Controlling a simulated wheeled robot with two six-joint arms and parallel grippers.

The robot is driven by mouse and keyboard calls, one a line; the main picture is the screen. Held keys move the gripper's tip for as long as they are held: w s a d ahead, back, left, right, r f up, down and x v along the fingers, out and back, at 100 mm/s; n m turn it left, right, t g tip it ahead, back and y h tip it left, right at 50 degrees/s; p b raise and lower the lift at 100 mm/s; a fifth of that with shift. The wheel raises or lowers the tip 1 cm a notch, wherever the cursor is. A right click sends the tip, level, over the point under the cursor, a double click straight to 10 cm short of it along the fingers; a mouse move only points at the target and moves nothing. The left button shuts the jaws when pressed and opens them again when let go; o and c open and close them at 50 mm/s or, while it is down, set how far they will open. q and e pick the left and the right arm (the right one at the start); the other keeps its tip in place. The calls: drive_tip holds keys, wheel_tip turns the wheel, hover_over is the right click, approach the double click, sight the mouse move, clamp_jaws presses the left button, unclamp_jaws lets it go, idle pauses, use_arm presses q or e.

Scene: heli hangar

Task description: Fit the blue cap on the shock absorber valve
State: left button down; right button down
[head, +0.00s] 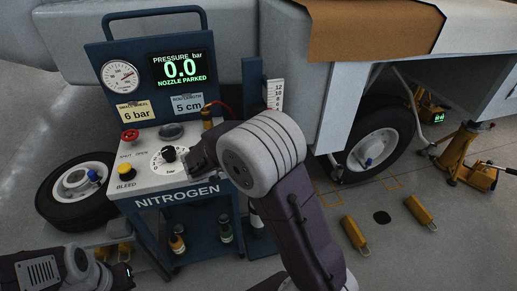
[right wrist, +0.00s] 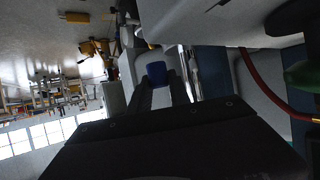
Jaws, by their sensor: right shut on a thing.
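My right gripper (right wrist: 158,88) is shut on the small blue cap (right wrist: 157,72), which sits between its fingertips in the right wrist view. In the head view my right wrist covers the middle, with its gripper partly hidden and pointing left in front of the nitrogen cart's panel; the held cap is not visible there. I cannot make out the shock absorber valve for sure. A shiny upright strut (right wrist: 190,58) stands beyond the fingers in the right wrist view. My left gripper (head: 126,270) is low at the left in the head view; its jaws are unclear.
The nitrogen cart (head: 190,195) has a gauge, a display reading 0.0 and knobs. A yellow jack (head: 465,150) and yellow chocks (head: 355,233) are on the floor at right.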

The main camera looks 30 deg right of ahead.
idle(0.6)
drive_tip(key=c, duration=1.5)
unclamp_jaws()
drive_tip(key=v, duration=1.1)
drive_tip(key=shift+f, duration=0.1)
